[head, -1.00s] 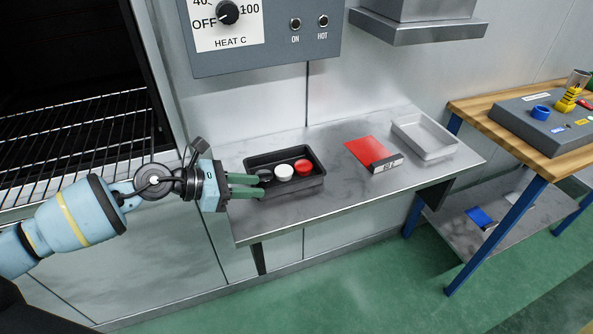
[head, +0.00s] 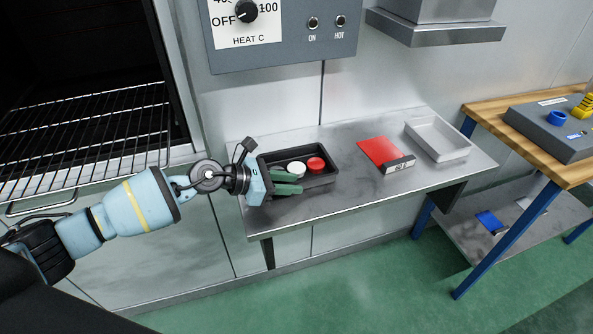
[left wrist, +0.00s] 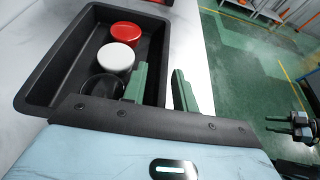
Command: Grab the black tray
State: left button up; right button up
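The black tray (head: 322,180) sits on the metal table below the control panel. It holds a red round piece (head: 316,164) and a white one (head: 296,169). The left wrist view shows the tray (left wrist: 52,68) with the red (left wrist: 126,34), white (left wrist: 116,58) and a black round piece (left wrist: 103,87) in it. My left gripper (head: 300,182) is open at the tray's near left part. In the left wrist view its green fingers (left wrist: 160,80) stand apart, one inside the tray and one outside, with the side wall between them.
A red box (head: 380,152) and an empty white tray (head: 462,152) stand further right on the metal table (head: 400,185). A wooden-topped workbench (head: 490,125) is at the right. An open oven with a wire rack (head: 90,130) is at the left.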

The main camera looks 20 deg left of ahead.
pick_arm(q)
jog(key=shift+w+d+f, duration=0.2)
jog(key=shift+w+d, duration=0.05)
jog(key=shift+d, duration=0.1)
grip_shut()
pick_arm(e)
jog(key=shift+r, duration=0.1)
pick_arm(q)
jog(key=shift+r, duration=0.1)
pick_arm(e)
jog(key=shift+w+a, duration=0.1)
